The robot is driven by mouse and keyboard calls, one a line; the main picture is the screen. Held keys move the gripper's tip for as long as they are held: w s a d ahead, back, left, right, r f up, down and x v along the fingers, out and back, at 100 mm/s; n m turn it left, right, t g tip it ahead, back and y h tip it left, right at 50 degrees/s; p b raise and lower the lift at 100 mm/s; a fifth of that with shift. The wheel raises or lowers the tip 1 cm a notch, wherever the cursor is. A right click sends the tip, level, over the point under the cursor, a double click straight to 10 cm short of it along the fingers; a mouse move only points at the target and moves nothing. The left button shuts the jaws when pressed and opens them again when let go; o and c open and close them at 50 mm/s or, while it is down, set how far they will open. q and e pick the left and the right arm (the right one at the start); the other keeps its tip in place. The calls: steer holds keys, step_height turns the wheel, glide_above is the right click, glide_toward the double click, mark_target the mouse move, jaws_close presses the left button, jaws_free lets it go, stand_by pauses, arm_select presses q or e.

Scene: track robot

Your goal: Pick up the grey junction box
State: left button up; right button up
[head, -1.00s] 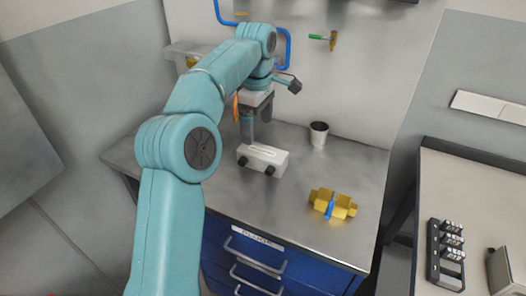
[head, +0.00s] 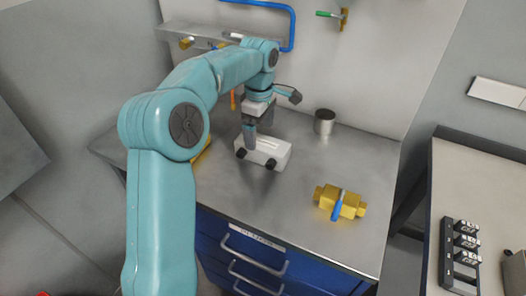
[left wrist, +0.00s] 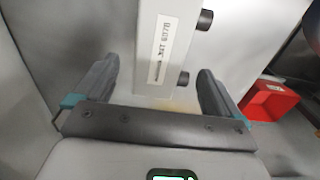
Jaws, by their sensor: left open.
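The grey junction box (head: 270,152), pale with two dark round fittings on its front, sits on the metal workbench top (head: 300,205). My left gripper (head: 253,135) reaches down from above to the box's left part, and its finger hides a bit of it. In the left wrist view the box (left wrist: 176,25) shows its label and dark fittings between the two spread fingers of my left gripper (left wrist: 158,70). The gripper is open; I cannot tell whether a finger touches the box. My right gripper is not in view.
A yellow valve with a blue handle (head: 340,201) lies right of the box. A metal cup (head: 324,121) stands behind it. A blue pipe (head: 291,25) and a shelf (head: 205,33) are on the wall. A red bin (left wrist: 270,99) shows in the left wrist view.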

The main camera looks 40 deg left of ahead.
mark_target(263, 142)
arm_select(q)
steer(key=shift+s+f, duration=0.2)
steer(key=shift+f, duration=0.5)
steer(key=f, duration=0.3)
steer(key=d+f, duration=0.1)
steer(key=shift+w+f, duration=0.35)
steer(key=shift+w, duration=0.05)
steer(key=shift+s+a+f, duration=0.1)
steer(key=shift+f, duration=0.2)
steer(key=c, duration=1.2)
steer(key=shift+c, duration=0.4)
steer(key=shift+r, duration=0.2)
